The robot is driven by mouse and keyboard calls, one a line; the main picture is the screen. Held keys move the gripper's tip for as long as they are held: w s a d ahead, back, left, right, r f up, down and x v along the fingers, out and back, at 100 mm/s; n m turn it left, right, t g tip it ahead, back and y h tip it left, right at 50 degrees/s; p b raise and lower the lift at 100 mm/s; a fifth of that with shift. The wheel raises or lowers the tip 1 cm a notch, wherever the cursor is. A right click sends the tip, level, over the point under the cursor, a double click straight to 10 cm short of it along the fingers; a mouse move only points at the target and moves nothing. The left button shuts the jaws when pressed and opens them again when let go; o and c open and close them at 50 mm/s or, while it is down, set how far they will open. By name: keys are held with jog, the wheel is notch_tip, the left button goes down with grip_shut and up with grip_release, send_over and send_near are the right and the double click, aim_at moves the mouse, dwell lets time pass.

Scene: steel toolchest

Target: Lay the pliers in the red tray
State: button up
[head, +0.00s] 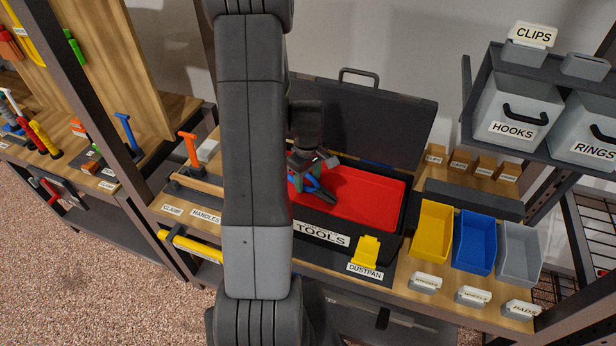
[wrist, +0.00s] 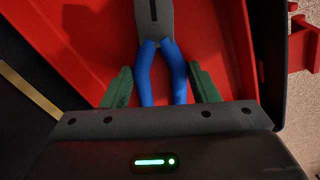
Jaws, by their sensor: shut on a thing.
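The pliers have blue handles (wrist: 162,70) and a grey head. In the wrist view they lie between the two green fingers of my gripper (wrist: 160,88), which is shut on the handles. In the head view the pliers (head: 320,190) show over the left part of the red tray (head: 375,200), just below my gripper (head: 305,178). The red tray sits in the open black toolchest marked TOOLS. I cannot tell whether the pliers touch the tray floor. My arm hides the tray's left end in the head view.
The toolchest's dark lid (head: 370,115) stands open behind the tray. A yellow dustpan (head: 367,250) is in front. Yellow (head: 432,232), blue (head: 474,242) and grey (head: 519,254) bins stand to the right. The tray's right part is clear.

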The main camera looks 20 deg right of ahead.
jog(key=shift+f, duration=0.1)
jog(key=shift+f, duration=0.15)
jog(key=o, duration=1.2)
jog(key=shift+c, duration=0.2)
notch_tip(320, 180, up, 12)
jog(key=shift+r+b, duration=0.25)
jog(key=shift+b, duration=0.1)
